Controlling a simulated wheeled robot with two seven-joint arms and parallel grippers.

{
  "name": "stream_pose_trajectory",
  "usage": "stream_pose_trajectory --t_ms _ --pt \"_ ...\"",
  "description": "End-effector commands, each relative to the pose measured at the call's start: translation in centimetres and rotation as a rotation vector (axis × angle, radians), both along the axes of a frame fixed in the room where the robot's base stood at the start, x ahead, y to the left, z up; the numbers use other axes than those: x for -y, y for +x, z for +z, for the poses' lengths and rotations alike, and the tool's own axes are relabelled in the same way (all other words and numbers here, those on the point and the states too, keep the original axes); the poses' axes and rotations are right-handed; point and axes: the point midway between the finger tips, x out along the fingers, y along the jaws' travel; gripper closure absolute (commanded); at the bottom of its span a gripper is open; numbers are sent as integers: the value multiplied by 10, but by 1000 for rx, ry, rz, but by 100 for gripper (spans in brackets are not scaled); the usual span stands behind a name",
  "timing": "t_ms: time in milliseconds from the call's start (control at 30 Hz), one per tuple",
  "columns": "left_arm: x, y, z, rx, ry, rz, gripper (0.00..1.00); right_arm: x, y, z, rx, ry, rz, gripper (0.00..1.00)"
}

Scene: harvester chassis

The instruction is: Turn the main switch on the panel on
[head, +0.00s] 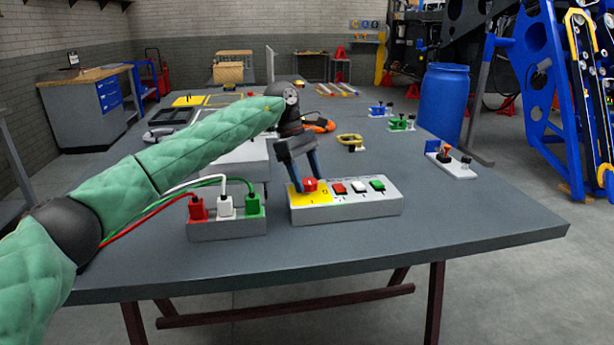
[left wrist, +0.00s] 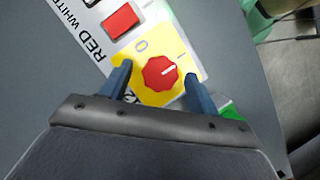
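The panel (head: 345,208) is a grey box near the table's front edge. Its yellow plate (head: 312,199) carries the main switch, a red rotary knob (head: 310,184). In the left wrist view the knob (left wrist: 160,73) has a white mark pointing right, with a "0" above left of it and an "I" at its upper right. My left gripper (head: 312,189) points down over the plate, fingers on either side of the knob. In the left wrist view the gripper (left wrist: 158,72) is open, with yellow showing between the knob and each finger. My right gripper is out of view.
Red, white and green buttons (head: 359,187) sit right of the knob on the panel. A grey socket box (head: 228,230) with red, white and green plugs and cables stands to the left.

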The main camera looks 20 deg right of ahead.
Motion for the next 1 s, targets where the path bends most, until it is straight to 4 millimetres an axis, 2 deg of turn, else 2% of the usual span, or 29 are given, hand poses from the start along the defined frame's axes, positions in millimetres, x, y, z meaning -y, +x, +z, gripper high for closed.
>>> stream_pose_trajectory --t_ms 267,467,900,1000 --pt "0 -1 -1 -2 1 -1 38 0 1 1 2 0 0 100" --pt "-1 2 8 0 1 0 38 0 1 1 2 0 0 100" --pt "-13 23 63 0 0 0 38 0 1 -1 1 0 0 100" --pt "-14 25 69 -2 1 -1 38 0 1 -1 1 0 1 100"
